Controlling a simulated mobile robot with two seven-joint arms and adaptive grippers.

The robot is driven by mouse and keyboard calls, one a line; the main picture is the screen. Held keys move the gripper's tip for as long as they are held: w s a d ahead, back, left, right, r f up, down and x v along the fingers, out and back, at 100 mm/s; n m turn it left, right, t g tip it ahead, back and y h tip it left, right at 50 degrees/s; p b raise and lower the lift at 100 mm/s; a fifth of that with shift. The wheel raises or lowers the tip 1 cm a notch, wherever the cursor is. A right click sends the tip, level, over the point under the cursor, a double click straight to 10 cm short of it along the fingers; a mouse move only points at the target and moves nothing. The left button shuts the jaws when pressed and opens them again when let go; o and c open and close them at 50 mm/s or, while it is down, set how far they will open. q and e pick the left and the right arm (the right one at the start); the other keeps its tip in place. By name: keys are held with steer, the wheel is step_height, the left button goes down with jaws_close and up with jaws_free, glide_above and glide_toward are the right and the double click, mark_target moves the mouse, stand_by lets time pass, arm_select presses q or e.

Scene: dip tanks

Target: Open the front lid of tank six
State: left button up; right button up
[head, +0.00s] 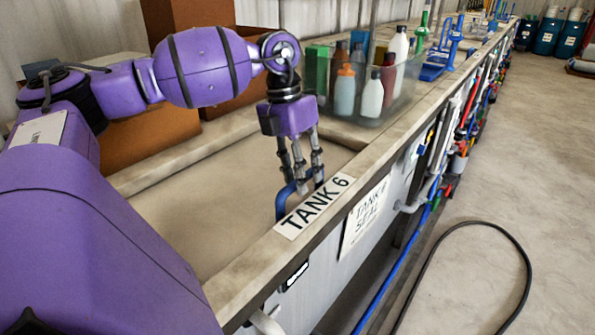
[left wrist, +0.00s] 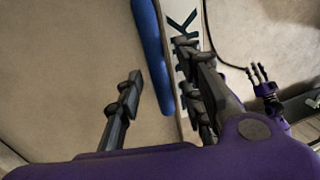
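The beige lid (head: 195,210) of tank six lies flat within the tank's rim. Its blue bar handle (head: 284,199) stands up near the front edge, beside the "TANK 6" label (head: 314,206). My left gripper (head: 303,184) points down over the handle, fingers apart. In the left wrist view the blue handle (left wrist: 150,50) runs between the open fingers (left wrist: 158,85), closer to the right-hand ones; I see no clear grip on it. My right gripper (left wrist: 258,75) shows small at the right of the left wrist view, its fingers spread and empty, away from the lid.
A clear bin (head: 345,112) of bottles stands on the counter behind the lid. Brown boxes (head: 150,135) stand at the back left. A "TANK 6 SEAL" sign (head: 367,213) hangs on the front face. Hoses and pipes run along the front; a black hose (head: 500,236) lies on the open floor.

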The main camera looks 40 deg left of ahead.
arm_select(q)
jaws_close()
arm_select(e)
steer(key=shift+w+a, duration=0.1)
steer(key=shift+a, duration=0.05)
arm_select(q)
steer(key=shift+a, duration=0.15)
arm_select(e)
steer(key=shift+r, duration=0.1)
arm_select(q)
steer(key=a, duration=0.7)
steer(key=s+a+b, duration=0.1)
steer(key=a, duration=0.6)
steer(key=s+a+b, duration=0.1)
steer(key=a, duration=0.7)
steer(key=shift+s+f, duration=0.1)
steer(key=shift+s, duration=0.1)
steer(key=s+a, duration=0.1)
steer(key=a, duration=0.8)
steer(key=shift+r, duration=0.2)
arm_select(e)
steer(key=shift+s+a+f, duration=0.15)
steer(key=shift+s+f, duration=0.55)
steer(key=shift+s+a+f, duration=0.15)
steer(key=shift+s+f, duration=0.55)
